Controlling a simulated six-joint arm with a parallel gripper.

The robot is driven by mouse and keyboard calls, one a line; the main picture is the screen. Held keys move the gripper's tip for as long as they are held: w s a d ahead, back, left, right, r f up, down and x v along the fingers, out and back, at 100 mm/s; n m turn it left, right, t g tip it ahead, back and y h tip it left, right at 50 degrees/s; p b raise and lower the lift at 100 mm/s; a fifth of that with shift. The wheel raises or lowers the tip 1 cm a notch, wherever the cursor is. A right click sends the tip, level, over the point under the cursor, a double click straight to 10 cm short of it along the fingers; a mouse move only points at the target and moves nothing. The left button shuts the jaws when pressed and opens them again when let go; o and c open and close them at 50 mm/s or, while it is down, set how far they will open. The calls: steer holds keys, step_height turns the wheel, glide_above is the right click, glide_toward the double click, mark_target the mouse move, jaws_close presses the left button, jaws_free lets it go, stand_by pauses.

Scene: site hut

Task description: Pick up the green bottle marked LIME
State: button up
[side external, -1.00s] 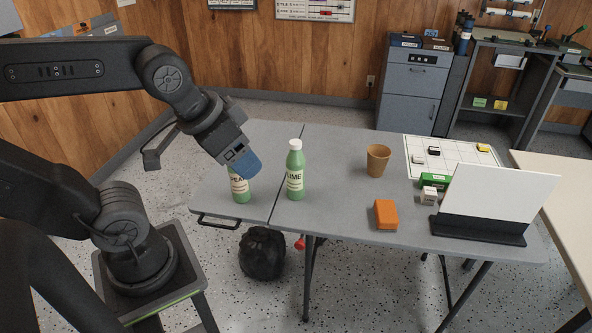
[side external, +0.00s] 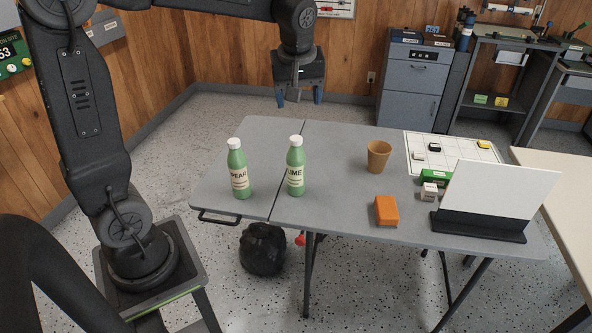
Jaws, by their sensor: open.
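The green bottle marked LIME (side external: 296,170) stands upright on the grey folding table, with a white cap and a pale label. A similar green bottle marked PEAR (side external: 239,172) stands upright to its left, with a gap between them. My gripper (side external: 299,98) is open and empty, its blue fingers pointing down. In the picture it is above the LIME bottle's cap and apart from both bottles. Its exact distance in depth is hard to tell.
The grey table (side external: 335,215) also holds a brown cup (side external: 378,157), an orange block (side external: 386,211), a green box (side external: 435,177), a small pale block (side external: 429,193), a white panel on a black stand (side external: 500,195) and a gridded sheet (side external: 460,153). Table room between LIME and the cup is clear.

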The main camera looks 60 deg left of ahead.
mark_target(297, 138)
steer(key=w+a+f+n+g, duration=0.2)
steer(key=w+a+f+n, duration=0.5)
steer(key=w+a, duration=0.1)
steer(key=shift+n+y, duration=0.3)
steer(key=shift+y, duration=0.1)
steer(key=x, duration=0.8)
steer(key=shift+a+f, duration=0.1)
steer(key=shift+a, duration=0.1)
steer(key=shift+s+x, duration=0.15)
steer(key=shift+x, duration=1.25)
steer(key=shift+s+x, duration=0.15)
steer(key=shift+x, duration=1.25)
steer(key=shift+c, duration=0.4)
steer(key=c, duration=1.1)
